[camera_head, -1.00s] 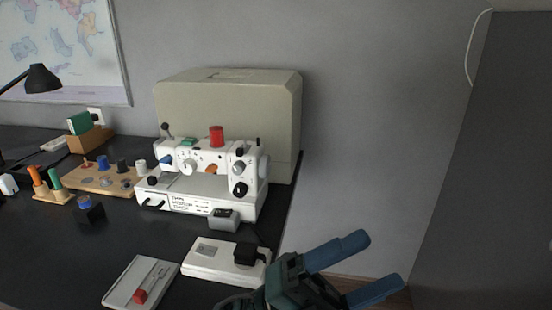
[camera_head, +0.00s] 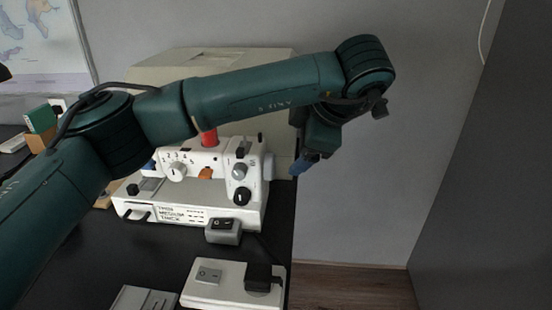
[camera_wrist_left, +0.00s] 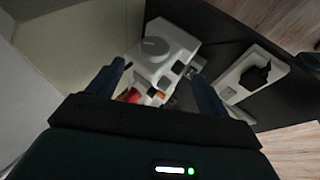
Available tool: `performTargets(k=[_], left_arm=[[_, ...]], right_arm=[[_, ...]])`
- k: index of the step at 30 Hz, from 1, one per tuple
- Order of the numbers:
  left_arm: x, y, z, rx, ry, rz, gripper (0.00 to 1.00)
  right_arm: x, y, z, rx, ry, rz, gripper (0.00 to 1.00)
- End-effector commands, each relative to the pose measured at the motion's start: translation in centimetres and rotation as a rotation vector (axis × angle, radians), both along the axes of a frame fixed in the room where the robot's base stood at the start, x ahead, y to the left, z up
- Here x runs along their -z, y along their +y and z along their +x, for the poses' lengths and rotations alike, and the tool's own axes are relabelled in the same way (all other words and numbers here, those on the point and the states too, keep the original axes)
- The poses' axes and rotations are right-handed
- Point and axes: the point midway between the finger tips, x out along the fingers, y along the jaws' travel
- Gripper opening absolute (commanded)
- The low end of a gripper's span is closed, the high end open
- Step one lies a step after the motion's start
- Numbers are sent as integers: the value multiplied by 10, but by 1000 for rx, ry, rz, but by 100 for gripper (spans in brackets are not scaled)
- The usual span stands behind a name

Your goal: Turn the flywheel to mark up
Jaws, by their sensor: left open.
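The white sewing machine (camera_head: 190,190) stands on the dark desk, with a red spool (camera_head: 209,138) on top. Its grey flywheel (camera_head: 268,167) shows edge-on at the machine's right end. In the left wrist view the flywheel (camera_wrist_left: 155,48) is a round grey disc facing the camera; I cannot make out a mark on it. My left gripper (camera_head: 300,165) hangs down just right of the flywheel, apart from it in the head view. In the left wrist view the gripper (camera_wrist_left: 158,86) is open and empty, its two fingers framing the machine's end. My right gripper is out of view.
A beige cover (camera_head: 215,65) stands behind the machine. A small grey switch box (camera_head: 223,232) sits in front, and a white unit with a black plug (camera_head: 205,292) lies nearer. The space right of the desk edge is free.

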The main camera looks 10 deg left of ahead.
Motion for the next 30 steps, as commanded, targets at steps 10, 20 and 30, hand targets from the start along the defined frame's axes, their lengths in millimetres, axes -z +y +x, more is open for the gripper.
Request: performTargets(k=[10, 20, 30], left_arm=[[28, 21, 23, -19, -17, 21, 79], [79, 46, 55, -16, -18, 19, 79], [97, 54, 67, -13, -20, 18, 79]], right_arm=[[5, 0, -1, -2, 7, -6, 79], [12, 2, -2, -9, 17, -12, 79], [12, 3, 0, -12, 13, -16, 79]])
